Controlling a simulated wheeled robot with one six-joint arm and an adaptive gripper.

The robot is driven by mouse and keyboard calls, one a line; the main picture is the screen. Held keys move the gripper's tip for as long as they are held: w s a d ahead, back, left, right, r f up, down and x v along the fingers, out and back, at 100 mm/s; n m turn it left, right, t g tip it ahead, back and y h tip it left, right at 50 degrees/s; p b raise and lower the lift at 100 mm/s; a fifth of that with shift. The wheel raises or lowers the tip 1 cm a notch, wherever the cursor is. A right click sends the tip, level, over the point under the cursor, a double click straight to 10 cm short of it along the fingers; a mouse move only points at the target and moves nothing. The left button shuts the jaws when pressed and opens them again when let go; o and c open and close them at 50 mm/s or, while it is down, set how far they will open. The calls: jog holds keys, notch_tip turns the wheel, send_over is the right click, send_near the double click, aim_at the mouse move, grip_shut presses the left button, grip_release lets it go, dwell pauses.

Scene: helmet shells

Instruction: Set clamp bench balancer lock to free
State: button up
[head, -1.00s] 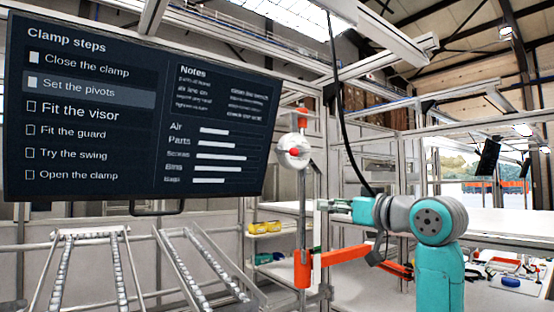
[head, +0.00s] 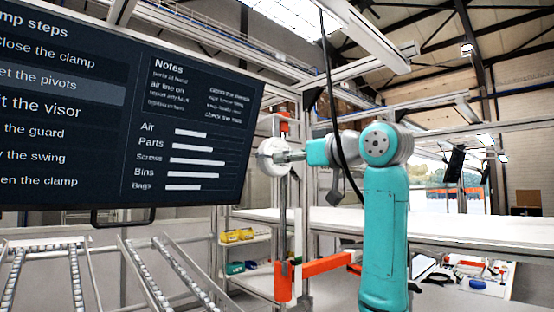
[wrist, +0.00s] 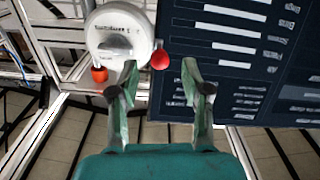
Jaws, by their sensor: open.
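The balancer is a white round housing (head: 270,160) hanging on a post in the head view, with an orange-red part above it. In the wrist view its white body (wrist: 118,32) carries a red knob (wrist: 160,58) on its side and an orange piece (wrist: 99,74) at its edge. My gripper (wrist: 160,78) is open, with one finger on either side of the red knob; I cannot tell whether they touch it. In the head view my gripper (head: 291,157) overlaps the housing and hides the knob. The lock's setting is not readable.
A dark screen (head: 120,110) listing clamp steps stands left of the balancer, and its panel (wrist: 235,60) fills the wrist view's right. An orange bar (head: 322,265) sits below my arm. Roller racks (head: 150,275) are at lower left; a white bench (head: 450,230) lies at right.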

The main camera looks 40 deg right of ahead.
aim_at(268, 156)
jog(key=shift+w+a, duration=0.1)
jog(key=shift+w, duration=2.05)
grip_shut()
